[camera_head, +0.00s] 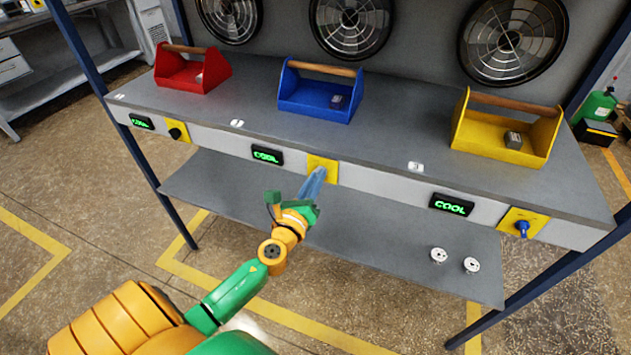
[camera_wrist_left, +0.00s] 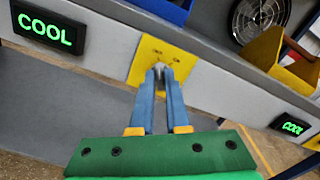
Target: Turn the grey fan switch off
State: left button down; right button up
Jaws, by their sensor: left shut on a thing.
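The grey fan switch (camera_wrist_left: 160,70) is a small knob on a yellow plate on the front edge of the bench, in the middle. In the head view its yellow plate (camera_head: 329,164) shows, and my gripper hides the knob. My left gripper (camera_head: 320,172) reaches the plate from the front. In the left wrist view its blue fingers (camera_wrist_left: 161,75) are shut on the grey knob at their tips. The knob's exact angle is mostly hidden. The display (camera_head: 267,155) left of this plate reads COOL in green. My right gripper is in neither view.
A black knob (camera_head: 175,133) sits on the left yellow plate and a blue knob (camera_head: 522,228) on the right one. Red (camera_head: 205,75), blue (camera_head: 310,98) and yellow (camera_head: 480,133) toolboxes stand on the bench. A lower shelf (camera_head: 380,250) juts out below. Fans (camera_head: 350,25) are behind.

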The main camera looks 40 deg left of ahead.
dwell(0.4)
pick_arm(q)
jog(key=c, duration=0.9)
grip_release()
jog(key=b+v, duration=0.1)
jog(key=v, duration=0.6)
jog(key=shift+n, duration=0.3)
jog(key=shift+a, duration=0.1)
